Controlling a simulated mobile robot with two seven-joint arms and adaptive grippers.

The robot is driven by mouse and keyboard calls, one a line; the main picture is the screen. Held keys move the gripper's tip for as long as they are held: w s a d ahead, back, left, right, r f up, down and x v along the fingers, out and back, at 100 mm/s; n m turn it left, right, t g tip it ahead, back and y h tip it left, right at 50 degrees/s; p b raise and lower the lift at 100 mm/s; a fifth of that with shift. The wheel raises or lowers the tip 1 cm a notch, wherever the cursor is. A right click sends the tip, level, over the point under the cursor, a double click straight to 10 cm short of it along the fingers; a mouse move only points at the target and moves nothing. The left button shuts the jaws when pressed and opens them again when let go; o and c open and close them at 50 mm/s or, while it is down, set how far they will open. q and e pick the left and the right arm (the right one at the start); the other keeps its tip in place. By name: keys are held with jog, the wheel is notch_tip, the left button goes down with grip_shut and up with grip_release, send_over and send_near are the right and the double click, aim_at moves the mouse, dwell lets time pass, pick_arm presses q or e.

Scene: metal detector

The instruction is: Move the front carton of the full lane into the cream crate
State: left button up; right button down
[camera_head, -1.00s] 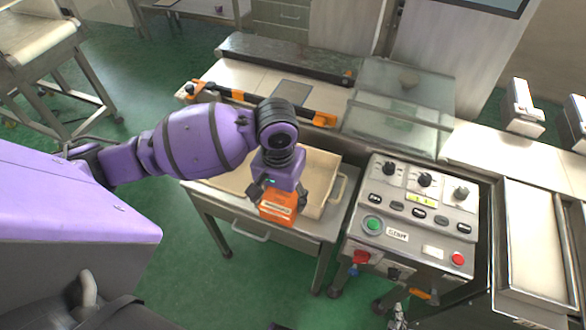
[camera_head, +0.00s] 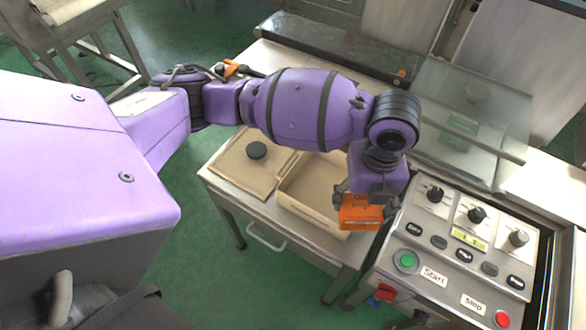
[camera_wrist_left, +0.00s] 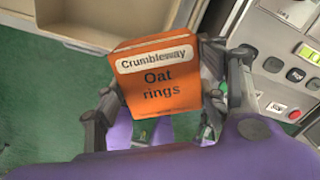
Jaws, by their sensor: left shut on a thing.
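My left gripper (camera_head: 365,192) is shut on an orange carton (camera_head: 361,214). In the left wrist view the carton (camera_wrist_left: 158,85) reads "Crumbleway Oat rings" and sits between the two fingers, slightly tilted. The cream crate (camera_head: 308,217) stands open on the metal table, just left of the carton in the head view. The carton is at the crate's right front corner; I cannot tell its exact height or whether it overlaps the rim. Part of the crate is hidden behind my arm. The crate's edge shows at the upper left of the wrist view (camera_wrist_left: 75,41). My right gripper is not in view. No full lane can be made out.
A flat cream lid-like panel (camera_head: 232,172) with a black knob (camera_head: 257,150) lies left of the crate. A control panel (camera_head: 452,262) with buttons and dials stands close right of the carton. A clear cover (camera_head: 470,120) and dark belt (camera_head: 335,48) lie behind. Green floor is open in front.

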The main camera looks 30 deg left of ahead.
pick_arm(q)
jog(key=m, duration=0.2)
jog(key=d+m, duration=0.1)
jog(key=m, duration=0.1)
jog(key=d+m, duration=0.1)
jog(key=m, duration=0.1)
jog(key=shift+w+r+b, duration=0.1)
jog(key=shift+w+b, duration=0.25)
jog(key=shift+w, duration=0.05)
jog(key=w+a+f, duration=0.4)
jog(key=w+a, duration=0.1)
jog(key=a, duration=0.3)
send_over(327, 193)
jog(key=f, duration=0.5)
jog(key=shift+s+d+f, duration=0.15)
jog(key=shift+d, duration=0.05)
jog(key=shift+a+f, duration=0.2)
jog(key=shift+f, duration=1.55)
jog(key=shift+f, duration=0.2)
jog(key=o, duration=1.4)
jog(key=shift+c, duration=0.2)
